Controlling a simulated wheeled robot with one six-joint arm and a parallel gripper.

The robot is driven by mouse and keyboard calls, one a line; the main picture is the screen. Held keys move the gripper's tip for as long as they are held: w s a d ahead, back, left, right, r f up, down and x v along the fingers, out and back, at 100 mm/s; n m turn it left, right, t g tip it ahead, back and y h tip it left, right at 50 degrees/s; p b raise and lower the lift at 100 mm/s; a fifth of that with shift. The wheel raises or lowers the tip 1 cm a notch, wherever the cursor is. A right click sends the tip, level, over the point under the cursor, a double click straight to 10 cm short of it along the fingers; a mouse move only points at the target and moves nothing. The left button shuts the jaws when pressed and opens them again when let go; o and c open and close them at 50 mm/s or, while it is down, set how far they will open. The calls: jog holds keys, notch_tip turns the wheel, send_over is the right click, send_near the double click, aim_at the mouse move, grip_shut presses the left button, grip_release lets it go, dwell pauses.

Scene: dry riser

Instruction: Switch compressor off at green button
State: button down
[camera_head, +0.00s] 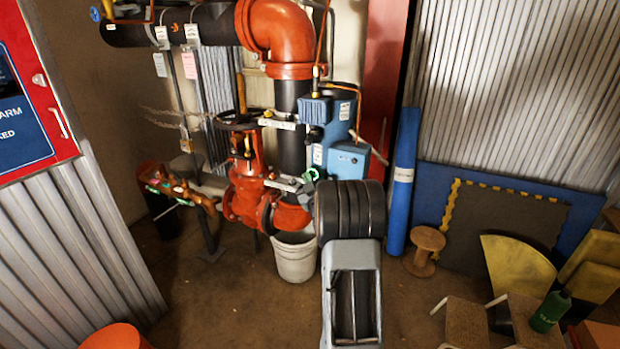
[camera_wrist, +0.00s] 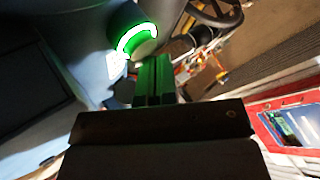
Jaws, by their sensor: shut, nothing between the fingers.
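The green button (camera_wrist: 134,42) has a bright glowing ring and sits on a blue-grey housing (camera_wrist: 60,35) at the upper left of the wrist view. My gripper (camera_wrist: 153,62) shows there with its green fingers together and nothing between them. The fingertips are right at the button's lower right edge; I cannot tell whether they touch it. In the head view the blue compressor (camera_head: 341,108) is mounted beside the red and black pipes. A small green glow (camera_head: 311,174) shows at its lower left, next to my arm, which hides most of my gripper.
A red valve (camera_head: 246,185) and pipework stand left of my arm, above a white bucket (camera_head: 295,262). A blue roll (camera_head: 403,180) and a wooden spool (camera_head: 425,250) stand to the right. Stools (camera_head: 465,320) are at the lower right. Some brown floor is clear.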

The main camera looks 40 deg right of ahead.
jog(key=shift+d+r, duration=0.3)
jog(key=shift+d, duration=0.15)
dwell(0.3)
jog(key=shift+w+r+b, duration=0.1)
jog(key=shift+r+b, duration=0.2)
jog(key=shift+b, duration=0.2)
jog(key=shift+s+d+f+b, duration=0.1)
jog(key=shift+s+f+b, duration=0.15)
jog(key=shift+b, duration=0.3)
dwell(0.5)
jog(key=shift+s+a+f+b, duration=0.1)
jog(key=shift+s+a+b, duration=0.4)
jog(key=shift+a, duration=0.4)
jog(key=shift+s+a+f+b, duration=0.15)
jog(key=shift+s+a+b, duration=0.1)
jog(key=shift+a+b, duration=0.5)
jog(key=shift+s+a+f+b, duration=0.1)
jog(key=shift+s+a+b, duration=0.3)
jog(key=shift+a, duration=0.6)
dwell(0.6)
